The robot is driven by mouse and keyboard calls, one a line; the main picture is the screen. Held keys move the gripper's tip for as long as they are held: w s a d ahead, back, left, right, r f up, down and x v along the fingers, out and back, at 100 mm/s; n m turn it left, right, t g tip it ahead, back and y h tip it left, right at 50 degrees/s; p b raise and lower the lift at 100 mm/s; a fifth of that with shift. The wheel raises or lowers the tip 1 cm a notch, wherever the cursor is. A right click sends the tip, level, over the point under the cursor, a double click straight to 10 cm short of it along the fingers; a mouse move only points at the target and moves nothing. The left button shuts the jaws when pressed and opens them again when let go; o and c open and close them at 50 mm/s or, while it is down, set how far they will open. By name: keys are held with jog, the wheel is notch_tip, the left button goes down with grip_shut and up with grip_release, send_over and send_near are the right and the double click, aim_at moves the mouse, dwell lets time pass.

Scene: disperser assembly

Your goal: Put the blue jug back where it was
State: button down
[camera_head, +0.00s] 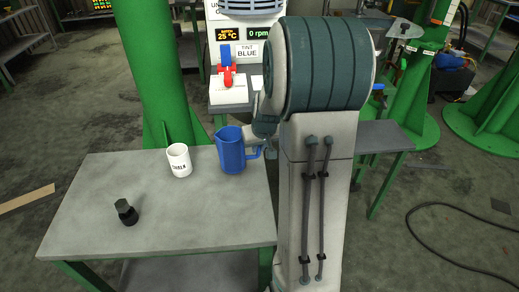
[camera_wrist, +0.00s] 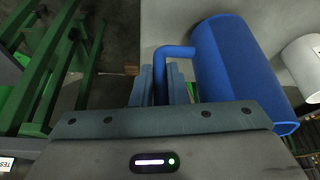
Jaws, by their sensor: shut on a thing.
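The blue jug (camera_head: 231,152) is upright at the back right of the grey table (camera_head: 85,195), with its handle to the right. Whether its base touches the tabletop is hard to tell. My gripper (camera_head: 264,146) is at the handle side, partly hidden behind my arm in the head view. In the wrist view, the fingers of my gripper (camera_wrist: 161,82) are shut on the handle of the blue jug (camera_wrist: 235,70).
A white mug (camera_head: 179,161) stands just left of the jug; it also shows in the wrist view (camera_wrist: 304,66). A black fitting (camera_head: 126,212) is at the front left of the table. A green column (camera_head: 150,70) and a dispenser with a red-and-blue valve (camera_head: 227,76) are behind.

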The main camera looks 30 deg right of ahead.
jog(key=shift+f, duration=0.6)
jog(key=shift+f, duration=0.2)
jog(key=c, duration=1.4)
grip_release()
jog(key=shift+r, duration=0.1)
jog(key=shift+c, duration=0.2)
jog(key=d+p+v, duration=0.1)
jog(key=v, duration=1.1)
jog(key=s+a+n+g+y, duration=0.1)
jog(key=s+a+n+g, duration=0.1)
jog(key=s+a, duration=1.5)
jog(key=shift+a+g, duration=0.3)
jog(key=shift+a, duration=0.1)
